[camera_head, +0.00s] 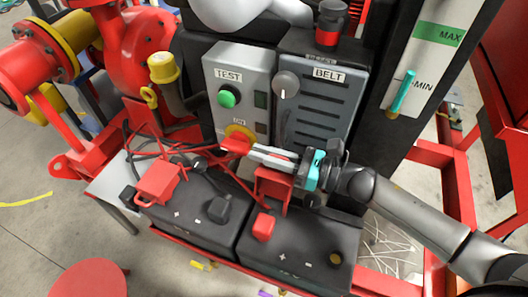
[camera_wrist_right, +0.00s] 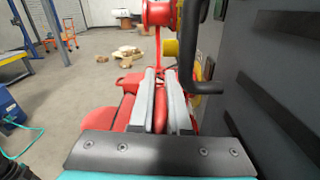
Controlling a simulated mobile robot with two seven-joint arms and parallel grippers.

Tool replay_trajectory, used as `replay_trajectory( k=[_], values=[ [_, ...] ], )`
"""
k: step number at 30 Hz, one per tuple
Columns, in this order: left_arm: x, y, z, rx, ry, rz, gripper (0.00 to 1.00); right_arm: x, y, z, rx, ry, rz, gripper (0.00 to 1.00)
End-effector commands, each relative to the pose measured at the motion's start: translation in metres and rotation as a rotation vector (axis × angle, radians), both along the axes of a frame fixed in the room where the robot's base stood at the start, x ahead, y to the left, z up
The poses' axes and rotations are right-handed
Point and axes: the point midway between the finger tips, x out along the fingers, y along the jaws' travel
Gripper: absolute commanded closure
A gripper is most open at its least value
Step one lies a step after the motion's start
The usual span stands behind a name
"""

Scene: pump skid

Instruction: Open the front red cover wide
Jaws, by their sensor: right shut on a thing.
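A red cover (camera_head: 272,185) stands roughly upright above the right-hand black battery (camera_head: 300,250). Its top reaches my right gripper, which partly hides it. My right gripper (camera_head: 252,150) comes in from the right, with its pale fingers pointing left. It is shut on red material, which appears to be this cover. In the right wrist view, red (camera_wrist_right: 159,115) shows between the two grey fingers. A small red block (camera_head: 263,226) sits on the battery top below. Another red cover (camera_head: 157,182) lies over the left-hand battery (camera_head: 195,215). My left gripper is not in view.
Behind the gripper stand a grey TEST box (camera_head: 235,75) with a green button (camera_head: 229,96) and a dark BELT panel (camera_head: 322,110). Red cables (camera_head: 160,145) run left of the fingers. Red frame bars (camera_head: 455,180) lie at the right.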

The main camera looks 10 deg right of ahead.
Motion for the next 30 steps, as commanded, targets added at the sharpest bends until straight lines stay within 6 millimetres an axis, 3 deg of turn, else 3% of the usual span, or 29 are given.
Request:
replay_trajectory(
  k=[5, 16, 28, 29, 30],
  values=[
    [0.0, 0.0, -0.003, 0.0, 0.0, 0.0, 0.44, -0.005, 0.003, -0.001, -0.027, -0.036, -0.001, 1.0],
    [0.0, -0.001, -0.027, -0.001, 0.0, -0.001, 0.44, -0.037, 0.025, -0.003, -0.192, -0.283, -0.001, 1.0],
    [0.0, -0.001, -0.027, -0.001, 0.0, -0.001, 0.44, -0.04, 0.026, -0.001, -0.215, -0.313, -0.001, 1.0],
    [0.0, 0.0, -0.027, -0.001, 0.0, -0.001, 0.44, -0.04, 0.026, -0.001, -0.215, -0.313, -0.001, 0.82],
    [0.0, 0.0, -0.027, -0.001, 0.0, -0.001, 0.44, -0.04, 0.026, -0.001, -0.214, -0.313, -0.001, 0.77]
  ],
)
